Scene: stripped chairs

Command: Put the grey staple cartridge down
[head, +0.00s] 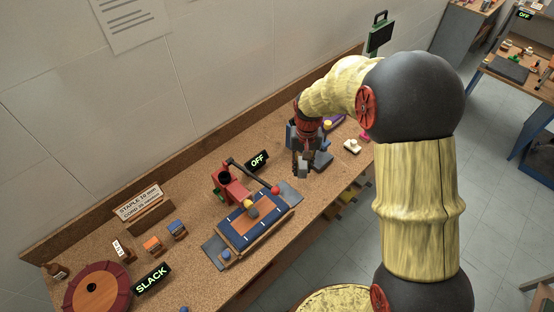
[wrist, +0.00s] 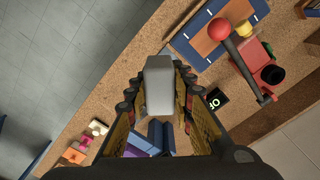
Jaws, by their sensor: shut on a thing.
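The grey staple cartridge (wrist: 160,86) is a pale block between the fingers of my gripper (wrist: 156,100) in the wrist view. My gripper is shut on it. In the head view my gripper (head: 303,165) points down over the right part of the cork-topped bench (head: 190,195), and the cartridge is small and hard to make out there. Below and behind the cartridge in the wrist view are blue-grey blocks (wrist: 160,137), partly hidden by the fingers. I cannot tell whether the cartridge touches anything below it.
A red lever press (head: 229,186) with a blue-edged board (head: 255,226) stands left of my gripper. An OFF sign (head: 258,160) stands behind it. A cream piece (head: 352,146) lies to the right. Bottles, a red disc (head: 97,289) and a SLACK sign (head: 152,280) are at the left.

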